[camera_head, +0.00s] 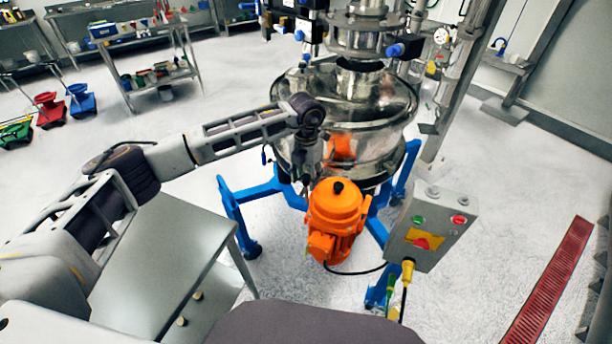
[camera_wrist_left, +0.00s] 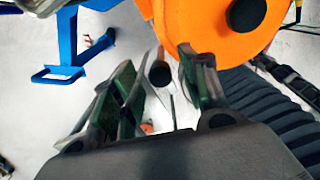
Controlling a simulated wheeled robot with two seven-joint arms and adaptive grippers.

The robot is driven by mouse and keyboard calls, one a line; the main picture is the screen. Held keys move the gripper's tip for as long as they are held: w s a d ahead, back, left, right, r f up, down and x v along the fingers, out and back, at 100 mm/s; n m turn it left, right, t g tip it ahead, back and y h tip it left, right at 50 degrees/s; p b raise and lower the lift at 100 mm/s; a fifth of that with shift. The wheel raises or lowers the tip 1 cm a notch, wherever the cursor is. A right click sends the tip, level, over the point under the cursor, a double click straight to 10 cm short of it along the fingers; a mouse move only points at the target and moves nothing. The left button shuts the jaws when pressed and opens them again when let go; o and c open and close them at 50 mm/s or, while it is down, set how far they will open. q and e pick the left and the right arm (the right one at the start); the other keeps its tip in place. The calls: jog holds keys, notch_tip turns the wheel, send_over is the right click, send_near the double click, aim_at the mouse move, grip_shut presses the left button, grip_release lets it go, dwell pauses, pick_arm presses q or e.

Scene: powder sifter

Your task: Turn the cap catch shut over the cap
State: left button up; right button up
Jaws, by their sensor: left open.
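My left gripper (camera_head: 306,184) reaches down beside the steel sifter (camera_head: 372,98), just left of the orange motor (camera_head: 338,205). In the left wrist view its two fingers stand apart. A small dark round end (camera_wrist_left: 160,73) shows between or beyond the fingers; I cannot tell whether they touch it, or whether it belongs to the catch. The orange motor (camera_wrist_left: 205,25) is close above the fingers in that view and carries a black round knob (camera_wrist_left: 246,13). I cannot make out the cap or its catch for certain. My right gripper is out of view.
The sifter stands on a blue frame (camera_head: 232,212). A grey control box (camera_head: 432,228) with buttons and a cable stands right of the motor. A grey table (camera_head: 160,262) is at the lower left. Open floor lies left of the sifter and at the right.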

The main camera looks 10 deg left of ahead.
pick_arm(q)
jog(key=shift+c, duration=0.4)
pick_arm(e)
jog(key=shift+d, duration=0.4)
pick_arm(q)
grip_shut()
